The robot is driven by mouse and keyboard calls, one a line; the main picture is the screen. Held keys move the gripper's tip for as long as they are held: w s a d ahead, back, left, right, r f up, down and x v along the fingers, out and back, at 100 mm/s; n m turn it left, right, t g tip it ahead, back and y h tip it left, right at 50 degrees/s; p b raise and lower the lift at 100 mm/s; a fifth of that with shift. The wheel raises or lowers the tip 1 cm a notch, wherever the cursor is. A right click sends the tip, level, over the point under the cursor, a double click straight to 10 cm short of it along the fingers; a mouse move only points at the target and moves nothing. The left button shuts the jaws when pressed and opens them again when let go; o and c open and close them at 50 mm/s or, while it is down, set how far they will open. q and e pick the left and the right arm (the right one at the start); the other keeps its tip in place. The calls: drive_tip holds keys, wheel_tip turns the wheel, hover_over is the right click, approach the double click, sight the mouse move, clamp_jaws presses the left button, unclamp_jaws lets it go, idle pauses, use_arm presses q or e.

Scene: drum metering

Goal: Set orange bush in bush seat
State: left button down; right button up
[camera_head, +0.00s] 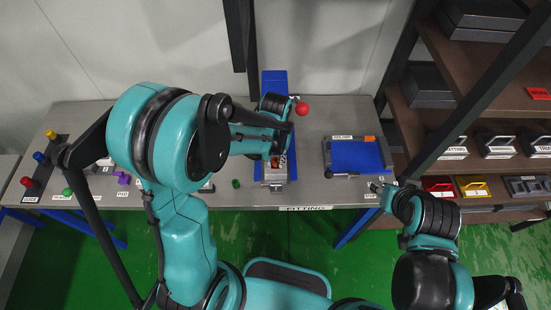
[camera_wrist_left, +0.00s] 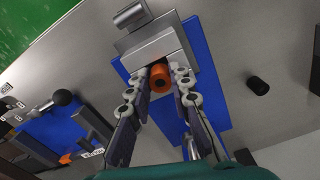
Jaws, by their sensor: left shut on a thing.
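The orange bush (camera_wrist_left: 160,76) is between the fingertips of my left gripper (camera_wrist_left: 160,82) in the left wrist view. The gripper is shut on it. The bush is right at a grey metal block (camera_wrist_left: 158,48) on a blue plate (camera_wrist_left: 207,75); whether it touches the block or sits in a seat I cannot tell. In the head view my left gripper (camera_head: 279,150) is over this fixture, and my arm hides much of it. My right gripper (camera_head: 378,187) is near the table's front edge at the right; its jaws are too small to read.
A second blue fixture (camera_head: 357,156) with an orange piece (camera_head: 370,138) stands to the right. A small green cylinder (camera_head: 236,183) stands left of the metal block. A red ball knob (camera_head: 302,108) is close behind my left gripper. Shelves with bins (camera_head: 473,187) stand at the right.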

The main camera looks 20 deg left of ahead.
sight(275, 160)
use_arm(q)
drive_tip(key=shift+f, duration=0.3)
drive_tip(key=c, duration=1.4)
unclamp_jaws()
drive_tip(key=shift+o, duration=0.2)
drive_tip(key=shift+r, duration=0.15)
drive_tip(key=shift+r, duration=0.3)
wheel_tip(275, 160, up, 11)
drive_tip(key=p, duration=0.4)
drive_tip(key=s+a+r+t, duration=0.4)
drive_tip(key=s+r+t, duration=0.3)
drive_tip(key=s, duration=0.3)
drive_tip(key=shift+s+a+r, duration=0.15)
drive_tip(key=shift+a+r, duration=0.2)
drive_tip(key=shift+r, duration=0.15)
